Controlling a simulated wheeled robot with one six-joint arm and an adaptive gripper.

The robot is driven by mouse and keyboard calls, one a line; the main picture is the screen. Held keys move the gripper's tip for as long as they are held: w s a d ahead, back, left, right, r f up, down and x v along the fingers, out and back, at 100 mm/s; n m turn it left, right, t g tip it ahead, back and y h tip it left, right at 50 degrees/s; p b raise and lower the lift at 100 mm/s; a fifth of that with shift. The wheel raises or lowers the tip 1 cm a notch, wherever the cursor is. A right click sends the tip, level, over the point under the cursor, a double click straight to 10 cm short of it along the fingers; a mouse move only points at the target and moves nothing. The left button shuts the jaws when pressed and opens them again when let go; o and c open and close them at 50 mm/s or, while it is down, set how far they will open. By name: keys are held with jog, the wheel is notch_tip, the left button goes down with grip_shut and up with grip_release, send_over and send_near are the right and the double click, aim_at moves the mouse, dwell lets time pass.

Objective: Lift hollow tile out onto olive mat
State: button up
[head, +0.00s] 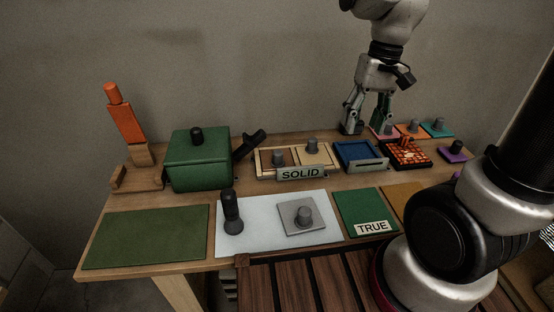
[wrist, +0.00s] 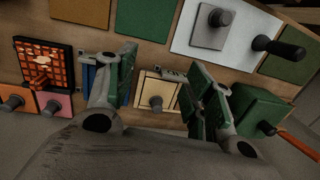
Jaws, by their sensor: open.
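A wooden tray (head: 262,176) with a SOLID sign (head: 301,173) at its front holds pale tiles with grey knobs (head: 312,146); one knob also shows in the wrist view (wrist: 155,103). A grey knobbed tile (head: 291,218) lies on a white mat. No tile is marked hollow, so I cannot tell which one it is. The olive mat (head: 145,236) lies bare at the front left; it also shows in the wrist view (wrist: 294,56). My gripper (head: 367,128) is open and empty, high behind the blue tray. In the wrist view, the wooden tray shows between its fingers.
A green box (head: 199,165) and an orange tool on a wooden stand (head: 128,125) stand at the left. A black-handled tool (head: 232,215) stands on the white mat (head: 258,240). A blue tray (head: 360,153), an orange grid (head: 407,152) and small knobbed tiles are at the right.

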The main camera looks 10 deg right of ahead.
aim_at(279, 151)
jog(key=w+a+f+m+y, duration=0.3)
jog(key=w+a+f+m, duration=0.7)
jog(key=w+a+m, duration=0.4)
jog(key=shift+m+g, duration=0.3)
jog(key=shift+m, duration=0.1)
jog(key=x, duration=0.5)
jog(key=s+x, duration=0.1)
jog(key=x, duration=0.1)
jog(key=shift+a+f, duration=0.1)
jog(key=shift+a, duration=0.4)
grip_shut()
